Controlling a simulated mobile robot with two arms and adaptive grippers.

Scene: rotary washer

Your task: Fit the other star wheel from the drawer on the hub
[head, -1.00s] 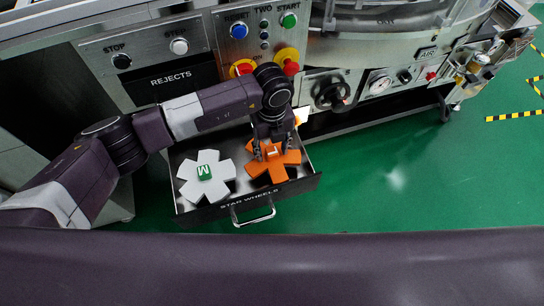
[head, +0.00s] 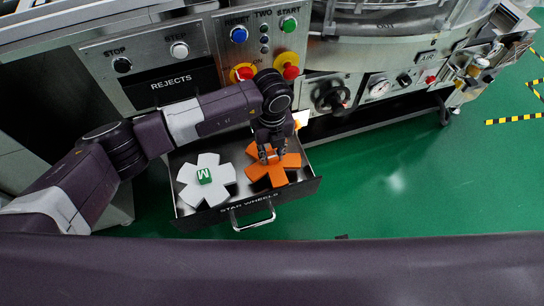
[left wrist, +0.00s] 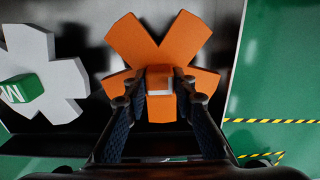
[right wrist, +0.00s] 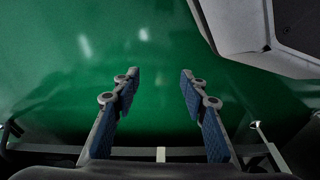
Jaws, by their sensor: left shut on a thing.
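The orange star wheel (head: 290,161) lies in the open drawer marked STAR WHEELS (head: 248,202), on its right side. It also shows in the left wrist view (left wrist: 150,40). My left gripper (head: 271,158) points down over its middle, shut on the raised orange block (left wrist: 159,78) there. The white star wheel (head: 190,181), with a green block marked M, lies to its left in the drawer; it shows in the left wrist view (left wrist: 60,82). My right gripper (right wrist: 158,85) is open and empty over green floor. The hub cannot be made out.
Above the drawer is the machine front with a button panel (head: 262,40), a REJECTS slot (head: 172,84), a dark hand knob (head: 330,97) and a gauge (head: 379,89). The round machine top stands at the upper right. Green floor (head: 420,190) is clear to the right.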

